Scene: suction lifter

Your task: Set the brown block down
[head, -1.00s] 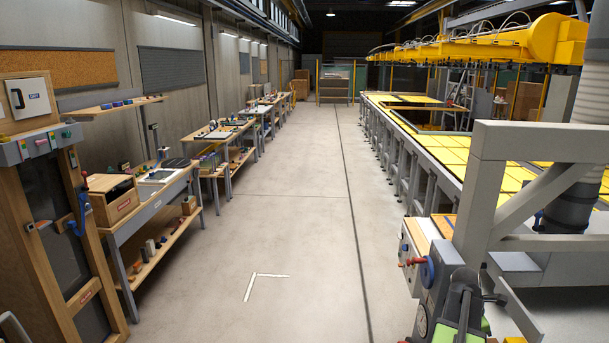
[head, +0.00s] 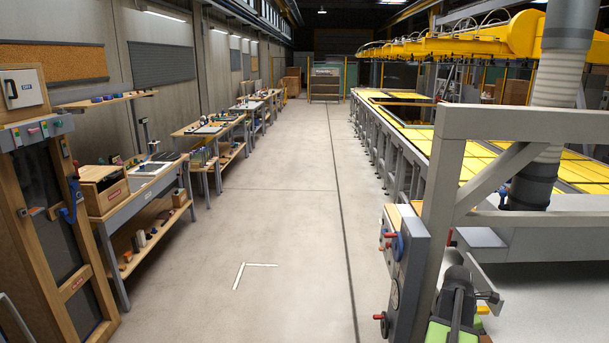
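A grey and green mechanism, probably the end of my arm with my gripper (head: 459,284), shows at the bottom right of the head view. It is seen from behind and its fingers cannot be made out. I cannot tell whether it is open or shut, or whether it holds anything. I cannot pick out the brown block; if it is in the gripper, it is hidden.
A grey frame (head: 443,190) and a control panel with red and blue knobs (head: 397,244) stand close on the right. A long table with yellow panels (head: 495,158) lies beyond. Wooden workbenches (head: 140,195) line the left wall. The floor (head: 275,225) between is clear.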

